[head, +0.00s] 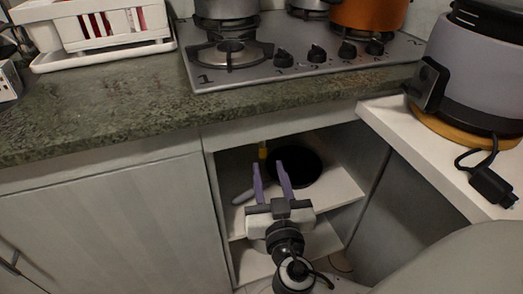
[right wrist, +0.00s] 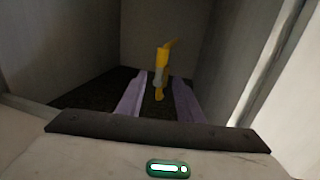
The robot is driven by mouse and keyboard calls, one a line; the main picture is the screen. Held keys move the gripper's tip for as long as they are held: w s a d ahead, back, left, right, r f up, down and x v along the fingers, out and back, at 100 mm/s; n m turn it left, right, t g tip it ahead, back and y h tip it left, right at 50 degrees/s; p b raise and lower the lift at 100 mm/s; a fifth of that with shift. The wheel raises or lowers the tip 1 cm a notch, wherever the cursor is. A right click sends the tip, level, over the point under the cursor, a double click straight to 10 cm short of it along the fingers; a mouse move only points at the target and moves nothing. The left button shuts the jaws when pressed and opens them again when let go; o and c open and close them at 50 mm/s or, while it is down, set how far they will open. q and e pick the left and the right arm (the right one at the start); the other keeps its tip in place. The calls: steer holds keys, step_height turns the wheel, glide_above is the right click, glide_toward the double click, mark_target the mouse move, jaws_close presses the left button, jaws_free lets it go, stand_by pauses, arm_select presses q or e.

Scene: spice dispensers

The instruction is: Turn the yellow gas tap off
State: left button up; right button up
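The yellow gas tap (right wrist: 162,57) stands upright in the right wrist view, with a yellow lever slanting up to the right, a greyish middle and a yellow lower end. In the head view only a small yellow part (head: 262,151) shows, at the back of the open cabinet under the counter. My right gripper (head: 269,167) reaches into the cabinet with its two purple fingers apart and nothing held. In the right wrist view the tap lines up with the gap between the fingertips (right wrist: 158,78); contact cannot be told. My left gripper is not in view.
The open cabinet's shelf (head: 335,190) holds a round black pan (head: 298,167) right of my fingers. Cabinet walls close in on both sides. Above is the green counter (head: 110,112) with a gas stove (head: 300,65). A white side surface (head: 400,135) holds a grey appliance (head: 475,65).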

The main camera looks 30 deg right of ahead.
mark_target(263, 148)
steer(key=x, duration=0.8)
jaws_close()
